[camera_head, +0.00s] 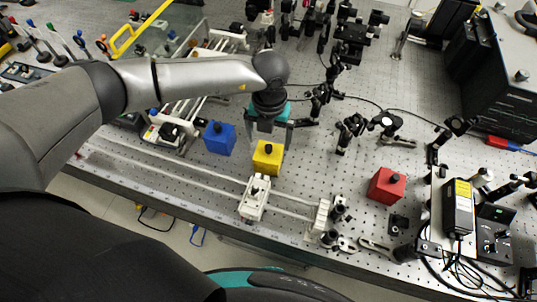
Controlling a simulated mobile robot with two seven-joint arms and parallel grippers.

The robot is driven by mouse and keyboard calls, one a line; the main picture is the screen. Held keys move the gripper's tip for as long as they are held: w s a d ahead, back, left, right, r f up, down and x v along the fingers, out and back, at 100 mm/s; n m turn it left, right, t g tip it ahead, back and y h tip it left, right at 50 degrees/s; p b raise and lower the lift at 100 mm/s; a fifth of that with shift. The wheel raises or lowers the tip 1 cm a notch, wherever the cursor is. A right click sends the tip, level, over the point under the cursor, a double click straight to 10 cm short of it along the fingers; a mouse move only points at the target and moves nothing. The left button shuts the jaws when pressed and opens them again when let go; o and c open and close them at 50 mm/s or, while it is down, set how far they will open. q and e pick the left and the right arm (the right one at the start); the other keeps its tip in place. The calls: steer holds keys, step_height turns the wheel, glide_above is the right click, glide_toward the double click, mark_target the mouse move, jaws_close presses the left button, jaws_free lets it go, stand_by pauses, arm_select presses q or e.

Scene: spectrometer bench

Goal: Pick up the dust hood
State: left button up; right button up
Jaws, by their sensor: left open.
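Three small box-shaped covers with dark knobs on top are on the bench, and I cannot tell from their looks which one is the dust hood. The yellow one (266,160) is near the middle, the blue one (219,140) is to its left, and the red one (387,187) is further right. My left gripper (268,138) is open, pointing down just above and behind the yellow cover in the picture. It looks empty; whether a finger touches the cover cannot be told. My right gripper is out of view.
A white carriage (254,199) sits on a long rail in front of the yellow cover. Optical posts and mounts (349,130) crowd behind and to the right. A black power box (458,208) with cables stands at the right. Bare bench lies between the yellow and red covers.

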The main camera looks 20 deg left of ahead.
mark_target(268, 157)
arm_select(q)
steer(key=shift+f+p, duration=0.3)
steer(key=shift+f, duration=2.35)
steer(key=shift+c, duration=0.2)
steer(key=c, duration=1.1)
